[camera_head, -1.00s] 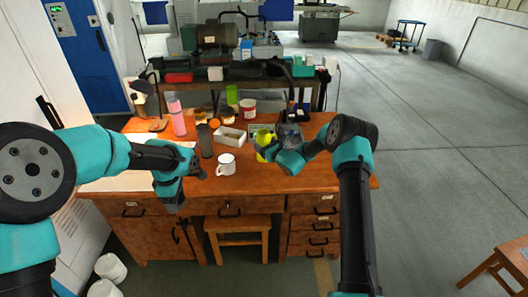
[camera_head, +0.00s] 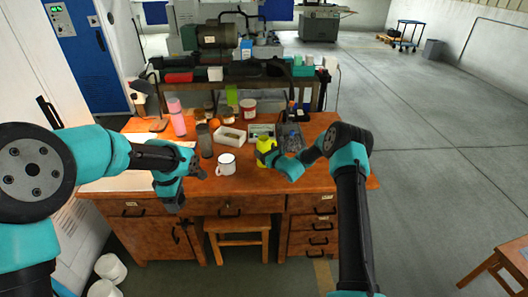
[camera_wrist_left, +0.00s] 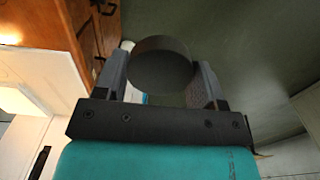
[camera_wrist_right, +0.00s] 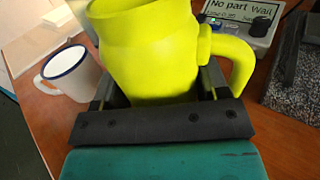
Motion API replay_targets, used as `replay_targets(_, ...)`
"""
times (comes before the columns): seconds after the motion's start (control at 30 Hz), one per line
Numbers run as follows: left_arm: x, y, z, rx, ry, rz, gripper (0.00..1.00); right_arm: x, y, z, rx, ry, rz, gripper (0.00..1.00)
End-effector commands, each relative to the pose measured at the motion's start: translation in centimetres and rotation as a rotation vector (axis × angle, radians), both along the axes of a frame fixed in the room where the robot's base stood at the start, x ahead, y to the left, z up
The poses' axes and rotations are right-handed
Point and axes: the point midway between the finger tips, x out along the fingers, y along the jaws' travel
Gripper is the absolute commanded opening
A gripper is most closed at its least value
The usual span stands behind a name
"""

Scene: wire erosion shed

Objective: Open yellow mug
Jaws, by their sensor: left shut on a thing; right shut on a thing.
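The yellow mug (camera_head: 266,145) is near the right of the desk in the head view. In the right wrist view the yellow mug (camera_wrist_right: 150,55) fills the space between the fingers, its handle to the right; its top edge is partly cut off. My right gripper (camera_head: 277,158) is shut on the mug's body. My left gripper (camera_head: 197,170) is to the left of the white mug and apart from the yellow mug. In the left wrist view it is shut on a dark round disc (camera_wrist_left: 160,66), which looks like a lid.
A white mug with a dark rim (camera_head: 226,164) stands between my grippers. A white open box (camera_head: 230,137), a dark cup (camera_head: 205,141) and a pink bottle (camera_head: 177,117) stand behind. A device with a display (camera_wrist_right: 240,22) stands beside the yellow mug. Papers lie at the desk's left.

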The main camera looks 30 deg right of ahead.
Motion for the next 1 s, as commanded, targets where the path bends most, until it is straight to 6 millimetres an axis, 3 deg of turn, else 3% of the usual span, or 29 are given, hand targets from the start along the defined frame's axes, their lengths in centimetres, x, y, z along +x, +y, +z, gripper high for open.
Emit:
replay_targets(0.1, 0.0, 0.0, 0.0, 0.0, 0.0, 0.0, 0.35, 0.0, 0.0, -0.2, 0.0, -0.001, 0.0, 0.01)
replay_targets(0.13, 0.0, 0.0, 0.0, 0.0, 0.0, 0.0, 0.35, 0.0, 0.0, -0.3, 0.0, 0.0, 0.0, 0.7)
replay_targets(0.3, 0.0, 0.0, 0.0, 0.0, 0.0, 0.0, 0.35, 0.0, 0.0, -0.2, 0.0, 0.0, 0.0, 0.87)
replay_targets(0.4, 0.0, 0.0, 0.0, 0.0, 0.0, 0.0, 0.35, 0.0, 0.0, -0.2, 0.0, 0.0, 0.0, 0.93)
replay_targets(0.73, 0.0, 0.0, 0.0, 0.0, 0.0, 0.0, 0.35, -0.1, -0.1, 0.1, 0.0, 0.0, -0.001, 0.93)
replay_targets(1.0, 0.0, 0.0, 0.0, 0.0, 0.0, 0.0, 0.35, -3.3, -0.7, 0.1, 0.001, 0.001, -0.002, 0.93)
